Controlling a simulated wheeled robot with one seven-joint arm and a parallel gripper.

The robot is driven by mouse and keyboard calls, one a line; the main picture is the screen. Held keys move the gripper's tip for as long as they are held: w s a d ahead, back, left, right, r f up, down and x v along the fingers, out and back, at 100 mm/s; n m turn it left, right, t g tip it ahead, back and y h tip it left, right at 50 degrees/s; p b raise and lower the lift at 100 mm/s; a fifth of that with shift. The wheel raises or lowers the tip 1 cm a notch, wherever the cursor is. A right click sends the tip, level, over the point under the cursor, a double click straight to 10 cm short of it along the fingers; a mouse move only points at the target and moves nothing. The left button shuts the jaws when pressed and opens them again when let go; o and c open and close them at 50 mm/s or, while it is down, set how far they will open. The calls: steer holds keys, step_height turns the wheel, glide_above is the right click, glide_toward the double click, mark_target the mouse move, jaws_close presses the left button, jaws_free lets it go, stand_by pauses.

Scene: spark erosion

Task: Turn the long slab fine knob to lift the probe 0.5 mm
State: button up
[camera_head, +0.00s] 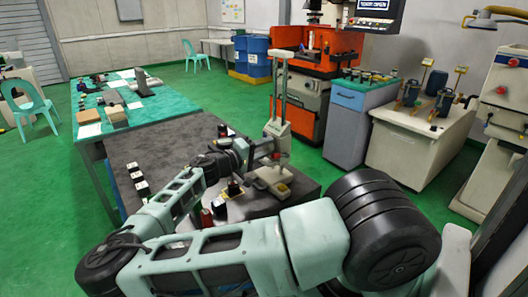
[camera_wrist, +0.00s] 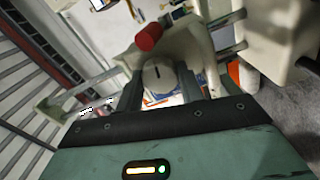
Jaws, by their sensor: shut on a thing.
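The pale measuring stand (camera_head: 284,88) rises from the dark stone slab (camera_head: 172,153), with its tall post upright. My gripper (camera_head: 259,150) reaches it from the left at the height of its pale lower housing. In the wrist view my gripper (camera_wrist: 159,88) has its two dark fingers on either side of a pale rounded knob (camera_wrist: 157,74) with a short dark mark, and is shut on it. A red cylinder (camera_wrist: 149,37) sticks out just beyond the knob. I cannot make out the probe tip in either view.
Several small black-and-white blocks (camera_head: 138,178) stand at the slab's left. A dark red piece (camera_head: 206,218) and a black piece (camera_head: 234,187) stand close to my arm. A green-topped bench (camera_head: 161,86) lies behind. The slab's left middle is clear.

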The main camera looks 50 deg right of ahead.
steer(key=shift+n, duration=0.3)
steer(key=o, duration=0.7)
steer(key=shift+b+v, duration=3.2)
steer(key=shift+v, duration=5.55)
steer(key=shift+s, duration=0.15)
